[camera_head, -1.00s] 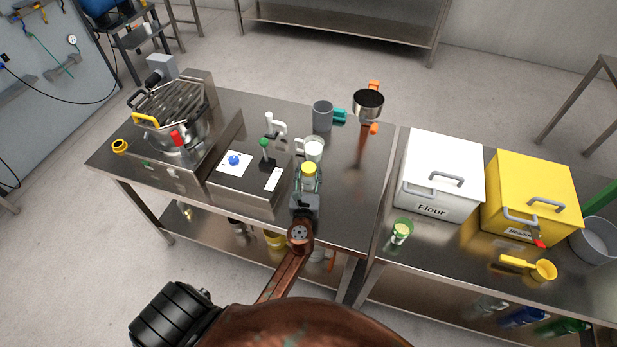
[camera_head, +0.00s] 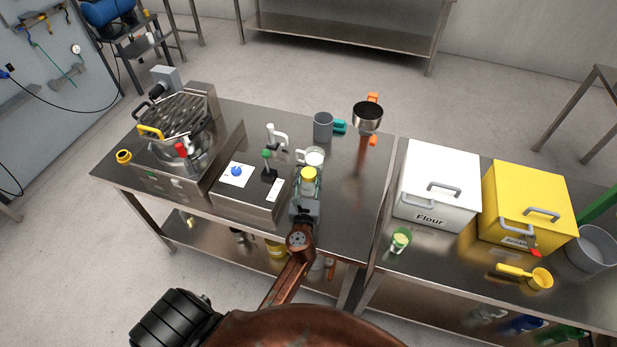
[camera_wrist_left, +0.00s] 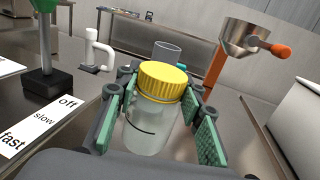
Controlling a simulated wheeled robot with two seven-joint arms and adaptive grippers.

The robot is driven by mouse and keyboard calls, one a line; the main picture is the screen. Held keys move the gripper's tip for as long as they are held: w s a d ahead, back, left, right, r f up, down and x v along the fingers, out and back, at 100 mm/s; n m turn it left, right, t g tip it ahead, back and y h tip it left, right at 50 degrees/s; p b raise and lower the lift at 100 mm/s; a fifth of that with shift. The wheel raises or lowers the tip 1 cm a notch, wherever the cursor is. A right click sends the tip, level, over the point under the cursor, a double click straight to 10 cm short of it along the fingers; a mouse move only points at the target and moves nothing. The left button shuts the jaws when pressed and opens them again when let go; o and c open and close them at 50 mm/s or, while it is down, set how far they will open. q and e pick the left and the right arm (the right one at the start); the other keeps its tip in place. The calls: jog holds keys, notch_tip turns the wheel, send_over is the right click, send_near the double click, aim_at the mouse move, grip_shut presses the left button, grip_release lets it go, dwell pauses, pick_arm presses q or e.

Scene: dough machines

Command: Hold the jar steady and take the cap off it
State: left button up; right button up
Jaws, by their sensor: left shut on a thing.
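The jar (camera_wrist_left: 150,132) is clear glass with a yellow screw cap (camera_wrist_left: 163,82) on top. It stands upright near the front of the steel table, and its cap (camera_head: 309,174) shows in the head view. My left gripper (camera_head: 308,190) reaches the jar from the front edge. In the left wrist view, my left gripper (camera_wrist_left: 158,108) has its green-padded fingers on both sides of the jar below the cap, shut on it. The cap sits on the jar's mouth. The far side of the jar is hidden. My right gripper is not in view.
Close behind the jar stands a white-filled cup (camera_head: 314,157). To its left is a control box (camera_head: 238,200) with a green-knobbed lever (camera_head: 267,157). A grey mug (camera_head: 323,126) and a sieve (camera_head: 367,117) stand farther back. A white flour bin (camera_head: 440,165) is on the right table.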

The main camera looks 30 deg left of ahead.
pick_arm(q)
jog(key=s+r, duration=0.1)
jog(key=s+r+p, duration=0.1)
jog(key=r, duration=0.1)
jog(key=s+r+p, duration=0.1)
jog(key=r, duration=0.1)
jog(key=shift+s+d, duration=0.35)
jog(key=shift+d, duration=0.05)
jog(key=s+d+r+p, duration=0.1)
jog(key=s+d+r, duration=0.1)
jog(key=s, duration=0.7)
jog(key=shift+r, duration=0.8)
jog(key=o, duration=0.7)
grip_shut()
jog(key=shift+d, duration=0.15)
